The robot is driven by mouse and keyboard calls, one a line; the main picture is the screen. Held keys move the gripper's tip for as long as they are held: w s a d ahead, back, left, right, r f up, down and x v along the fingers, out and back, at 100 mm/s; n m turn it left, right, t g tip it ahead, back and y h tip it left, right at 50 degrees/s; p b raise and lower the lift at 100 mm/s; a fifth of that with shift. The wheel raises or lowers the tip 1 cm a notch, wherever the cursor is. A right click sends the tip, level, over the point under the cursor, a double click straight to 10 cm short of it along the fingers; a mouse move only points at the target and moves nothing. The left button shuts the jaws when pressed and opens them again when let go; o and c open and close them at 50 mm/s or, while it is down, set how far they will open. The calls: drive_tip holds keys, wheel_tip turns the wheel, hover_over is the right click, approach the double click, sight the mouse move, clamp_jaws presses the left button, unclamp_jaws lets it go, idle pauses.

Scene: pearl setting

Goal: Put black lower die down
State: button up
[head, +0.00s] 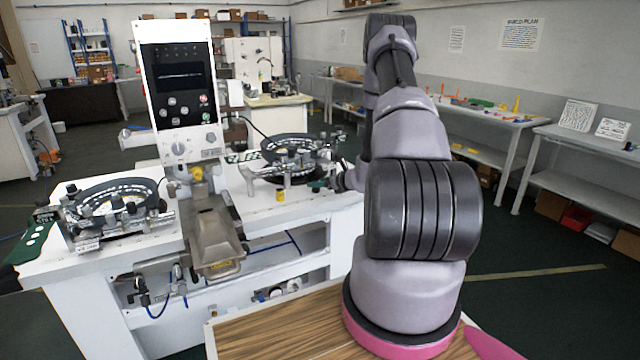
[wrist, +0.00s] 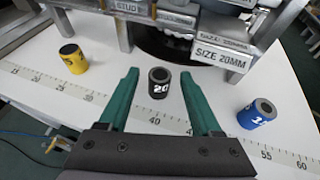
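The black lower die (wrist: 159,84), a small cylinder marked 20 with a hole in its top, stands upright on the white table in the wrist view. My gripper (wrist: 160,76) has two green fingers, which are open. The die shows between the fingertips, with a gap on each side, and neither finger appears to touch it. In the head view my gripper (head: 320,185) is low at the right end of the white workbench, small and partly hidden by my arm. I cannot make out the black die there.
A yellow die (wrist: 73,59) stands left and a blue die (wrist: 256,114) right of my gripper. A ruler strip (wrist: 155,118) runs along the table. A metal fixture with a SIZE 20MM label (wrist: 220,58) stands close behind the black die.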

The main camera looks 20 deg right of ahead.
drive_tip(key=shift+r, duration=0.1)
drive_tip(key=shift+s+d+r, duration=0.15)
drive_tip(key=shift+s, duration=0.1)
drive_tip(key=v, duration=1.1)
drive_tip(key=s+a+r+n+g+y, duration=0.3)
drive_tip(key=a+r+n, duration=0.4)
drive_tip(key=a+r, duration=0.35)
drive_tip(key=s+a+r+n+g+y, duration=0.35)
drive_tip(key=a+r+n, duration=0.35)
drive_tip(key=a+r, duration=0.35)
drive_tip(key=s+r+n+h, duration=0.4)
drive_tip(key=s+r+n, duration=0.3)
drive_tip(key=s, duration=0.3)
drive_tip(key=s+a+r+n+h, duration=0.1)
drive_tip(key=s+r+n+h, duration=0.3)
drive_tip(key=s+r+n, duration=0.3)
drive_tip(key=s, duration=0.2)
drive_tip(key=shift+s+r+n+t, duration=0.2)
drive_tip(key=shift+s+n+t, duration=0.1)
drive_tip(key=shift+s+t, duration=0.1)
